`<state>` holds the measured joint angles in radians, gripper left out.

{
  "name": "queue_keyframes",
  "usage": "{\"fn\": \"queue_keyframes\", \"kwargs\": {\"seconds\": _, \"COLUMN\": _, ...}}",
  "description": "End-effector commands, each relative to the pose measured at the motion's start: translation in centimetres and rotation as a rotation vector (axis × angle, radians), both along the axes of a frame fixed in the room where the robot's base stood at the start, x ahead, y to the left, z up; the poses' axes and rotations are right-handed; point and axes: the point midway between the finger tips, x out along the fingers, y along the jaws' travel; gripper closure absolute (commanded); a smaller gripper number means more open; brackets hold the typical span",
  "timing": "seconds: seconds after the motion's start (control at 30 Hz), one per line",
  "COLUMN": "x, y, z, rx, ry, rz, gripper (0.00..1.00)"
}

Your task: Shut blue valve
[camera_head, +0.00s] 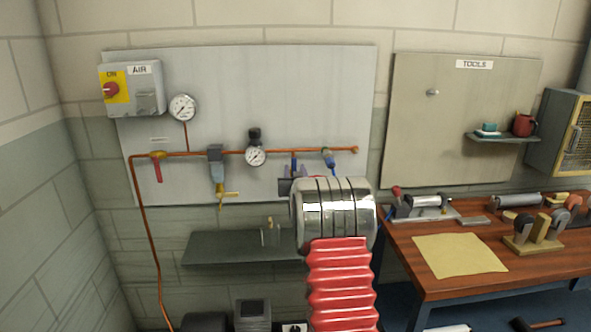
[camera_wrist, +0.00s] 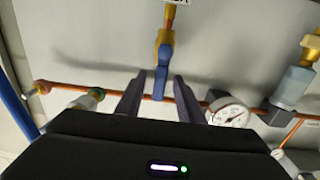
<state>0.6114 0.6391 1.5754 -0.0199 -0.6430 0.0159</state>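The blue valve has a blue lever (camera_wrist: 161,82) on a yellow body (camera_wrist: 165,45) in the wrist view. The lever lies in line with the yellow body and across the copper pipe. My gripper (camera_wrist: 157,86) is open, with one dark finger on each side of the lever and a visible gap on both sides. In the head view, the blue lever (camera_head: 294,162) shows just under the pipe. My gripper (camera_head: 292,186) is at its lower end there, and my arm hides what lies below.
A copper pipe (camera_head: 185,154) runs along the grey wall panel. It carries a red-handled valve (camera_head: 157,168), a filter unit (camera_head: 217,170), a gauge (camera_head: 255,156) and a blue fitting (camera_head: 329,160). A shelf (camera_head: 215,247) is below. A workbench (camera_head: 430,285) stands at right.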

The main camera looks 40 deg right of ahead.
Motion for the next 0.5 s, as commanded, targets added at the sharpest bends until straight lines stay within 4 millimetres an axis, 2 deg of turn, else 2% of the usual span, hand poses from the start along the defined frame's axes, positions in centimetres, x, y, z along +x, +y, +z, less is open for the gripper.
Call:
{"fn": "queue_keyframes", "kwargs": {"seconds": 0.2, "x": 1.5, "y": -1.0, "z": 0.0, "rx": -0.001, "ry": -0.001, "rz": 0.0, "gripper": 0.66}}
{"fn": "queue_keyframes", "kwargs": {"seconds": 0.5, "x": 1.8, "y": -1.2, "z": 0.0, "rx": -0.001, "ry": -0.001, "rz": 0.0, "gripper": 0.66}}
